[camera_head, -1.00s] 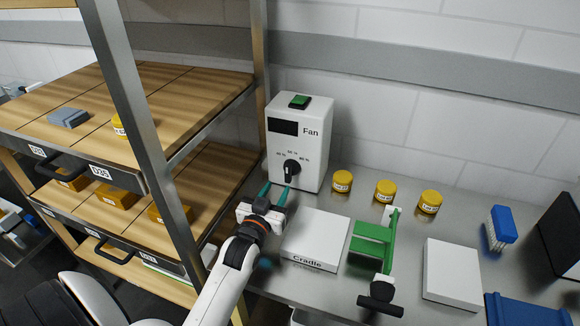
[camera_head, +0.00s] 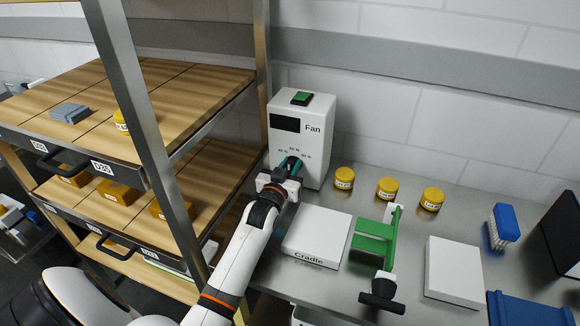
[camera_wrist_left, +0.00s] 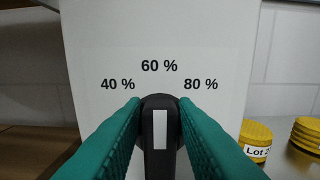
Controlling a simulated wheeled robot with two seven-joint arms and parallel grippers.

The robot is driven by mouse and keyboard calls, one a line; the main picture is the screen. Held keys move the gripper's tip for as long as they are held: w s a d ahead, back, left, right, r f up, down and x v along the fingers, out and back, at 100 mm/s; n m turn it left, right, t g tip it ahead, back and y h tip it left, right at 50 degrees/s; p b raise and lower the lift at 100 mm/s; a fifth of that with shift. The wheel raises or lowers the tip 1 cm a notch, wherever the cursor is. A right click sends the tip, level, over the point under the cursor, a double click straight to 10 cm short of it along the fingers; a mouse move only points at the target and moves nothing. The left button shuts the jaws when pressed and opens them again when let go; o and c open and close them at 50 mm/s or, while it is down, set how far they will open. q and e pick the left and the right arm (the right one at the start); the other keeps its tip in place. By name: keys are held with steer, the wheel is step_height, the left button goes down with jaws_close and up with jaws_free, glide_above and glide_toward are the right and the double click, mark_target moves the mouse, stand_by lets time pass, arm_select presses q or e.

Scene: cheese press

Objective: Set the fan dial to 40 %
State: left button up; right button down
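The fan box (camera_head: 317,150) is a white upright box with a green button on top. Its black dial (camera_wrist_left: 160,135) carries a white stripe that stands upright in the left wrist view, mostly below the dial's centre. The marks 40 %, 60 % and 80 % arc above it. My left gripper (camera_head: 288,164) is at the box front, its teal fingers on both sides of the dial handle. They also show in the left wrist view (camera_wrist_left: 160,122), close against the handle's sides. The fingers hide the dial's edges. My right gripper does not show.
A wooden shelf rack (camera_head: 190,84) with a metal post stands left of my left arm. Yellow lot jars (camera_head: 388,189) stand right of the box. A white Cradle block (camera_head: 318,235) and a green press (camera_head: 374,240) lie in front.

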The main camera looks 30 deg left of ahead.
arm_select(q)
jaws_close()
steer(key=n+p, duration=0.2)
steer(key=n, duration=0.1)
steer(key=shift+s+a+r, duration=0.1)
steer(key=shift+a, duration=0.1)
steer(key=n+p, duration=0.1)
steer(key=n, duration=0.1)
steer(key=shift+a+n, duration=0.15)
steer(key=shift+n, duration=0.15)
steer(key=shift+a+f+n+p, duration=0.1)
steer(key=shift+f+n+p, duration=0.15)
steer(key=shift+n, duration=0.55)
steer(key=shift+a+f+n+p, duration=0.1)
steer(key=shift+n+p, duration=0.2)
steer(key=shift+n, duration=0.5)
steer(key=shift+o, duration=1.8)
jaws_free()
